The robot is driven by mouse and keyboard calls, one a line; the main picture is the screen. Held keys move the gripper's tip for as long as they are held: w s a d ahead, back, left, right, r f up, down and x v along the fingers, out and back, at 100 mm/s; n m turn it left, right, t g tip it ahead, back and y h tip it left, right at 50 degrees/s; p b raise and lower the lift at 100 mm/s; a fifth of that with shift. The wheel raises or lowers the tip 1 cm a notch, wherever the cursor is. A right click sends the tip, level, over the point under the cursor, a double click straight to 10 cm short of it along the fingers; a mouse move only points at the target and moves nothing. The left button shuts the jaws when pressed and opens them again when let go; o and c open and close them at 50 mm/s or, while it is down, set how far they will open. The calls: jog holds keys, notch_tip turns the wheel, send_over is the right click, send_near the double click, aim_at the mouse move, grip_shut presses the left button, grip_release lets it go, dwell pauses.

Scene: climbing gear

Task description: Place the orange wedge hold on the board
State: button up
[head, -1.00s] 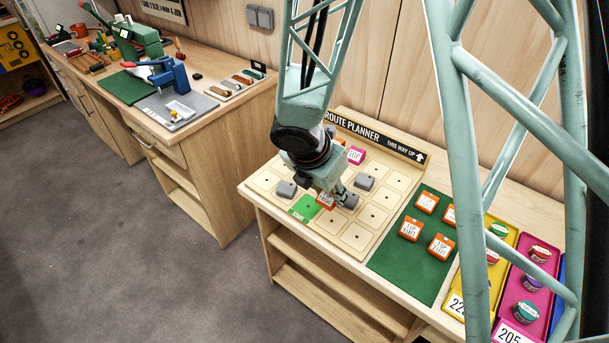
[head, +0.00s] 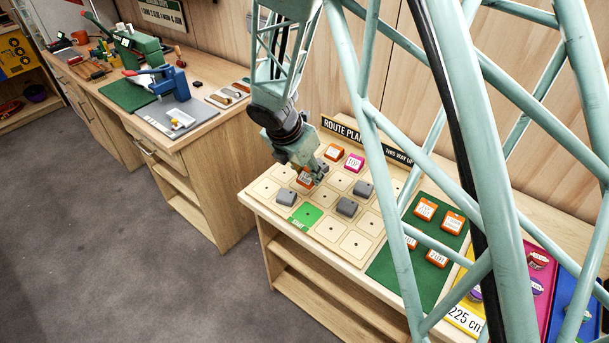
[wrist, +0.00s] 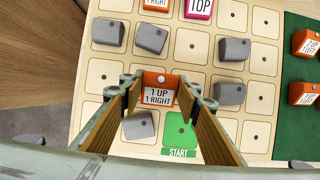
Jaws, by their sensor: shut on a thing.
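My gripper (wrist: 159,86) is shut on an orange wedge hold (wrist: 158,88) labelled "1 UP 1 RIGHT". The held hold (head: 304,178) also shows in the head view, over the route planner board (head: 352,244), behind the green START square (head: 307,214). I cannot tell whether it touches the board. Another orange hold (head: 334,152) and a pink TOP hold (head: 354,162) sit at the board's back. Several grey holds (head: 347,207) occupy other squares; in the wrist view one (wrist: 138,126) lies left of START and another (wrist: 229,92) right of the gripper.
A green mat (head: 386,268) right of the board carries several orange holds (head: 425,209). Yellow, pink (head: 541,262) and blue trays stand further right. My arm lattice covers part of the mat and trays. Several board squares are bare.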

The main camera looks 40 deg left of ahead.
aim_at(304, 175)
jog(key=shift+w+a+f, duration=0.1)
jog(key=shift+w+a, duration=0.3)
jog(key=shift+a, duration=0.25)
jog(key=shift+w+a+f, duration=0.1)
jog(key=shift+w+a, duration=0.25)
jog(key=shift+a, duration=0.3)
jog(key=shift+f+b, duration=0.5)
jog(key=shift+f, duration=1.2)
jog(key=shift+f, duration=0.15)
jog(key=o, duration=0.8)
jog(key=shift+o, duration=0.2)
jog(key=p+v, duration=0.2)
jog(key=v, duration=1)
